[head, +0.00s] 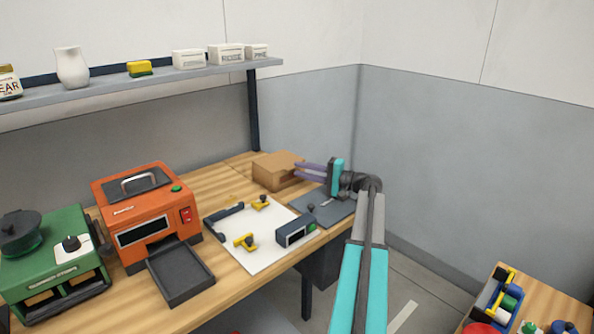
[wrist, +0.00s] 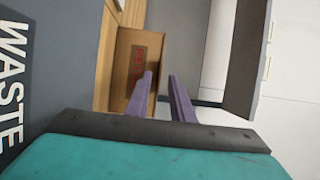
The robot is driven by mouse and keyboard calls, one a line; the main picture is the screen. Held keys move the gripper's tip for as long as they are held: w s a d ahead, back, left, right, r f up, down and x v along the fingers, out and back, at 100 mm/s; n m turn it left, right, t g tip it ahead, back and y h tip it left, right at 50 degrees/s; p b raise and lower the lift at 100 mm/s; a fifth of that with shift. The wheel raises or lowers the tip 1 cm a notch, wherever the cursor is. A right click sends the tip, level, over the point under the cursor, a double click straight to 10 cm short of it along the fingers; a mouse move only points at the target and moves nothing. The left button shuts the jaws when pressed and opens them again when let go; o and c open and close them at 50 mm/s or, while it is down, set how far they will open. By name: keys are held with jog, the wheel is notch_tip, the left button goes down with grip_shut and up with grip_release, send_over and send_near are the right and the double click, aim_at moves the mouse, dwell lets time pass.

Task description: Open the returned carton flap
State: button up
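The brown carton (head: 277,168) sits at the back right of the wooden bench in the head view, its top looking closed. In the wrist view the carton (wrist: 128,60) shows a face with a red printed label. My gripper (head: 298,172) is just right of the carton, its two purple fingers pointing left at it. The wrist view shows the fingertips (wrist: 160,75) apart with nothing between them, overlapping the carton's edge in the picture. I cannot tell whether they touch it.
A white board (head: 262,238) with yellow clamps lies left of my arm. An orange machine (head: 148,215) with a dark tray (head: 180,275) and a green unit (head: 55,262) stand further left. A grey shelf (head: 150,78) runs above. A dark surface marked WASTE (wrist: 45,60) shows in the wrist view.

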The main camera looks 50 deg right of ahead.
jog(key=shift+x, duration=0.8)
grip_shut()
dwell(0.9)
